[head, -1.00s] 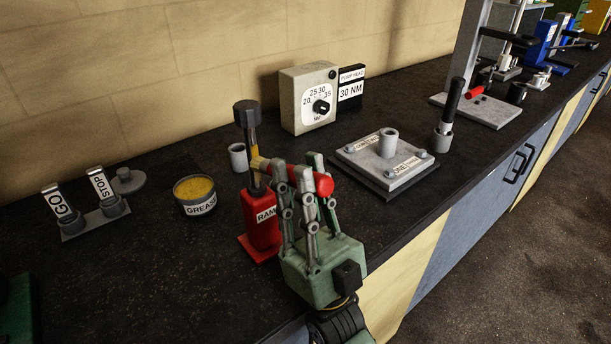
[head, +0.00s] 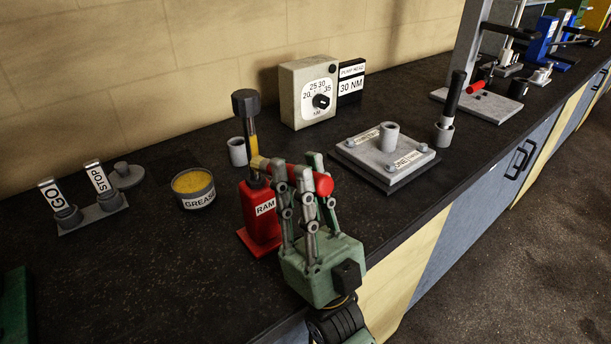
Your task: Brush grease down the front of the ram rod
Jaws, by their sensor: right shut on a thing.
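The ram (head: 261,218) is a red block labelled RAM, standing upright on the bench, with a rod (head: 252,128) and a dark head (head: 246,103) on top. A yellow streak shows on the front of the rod below the head. My right gripper (head: 294,180) is shut on the brush (head: 322,184), which has a red handle. The brush's yellow tip points left and lies at the lower rod, just above the red body; whether it touches is hard to tell. The grease tin (head: 194,188), open and full of yellow grease, stands left of the ram. My left gripper is not seen.
A grey cup (head: 237,151) stands behind the ram. A torque dial box (head: 310,92) is at the back, and a plate with a socket (head: 386,158) is to the right. GO and STOP levers (head: 85,207) are at the left.

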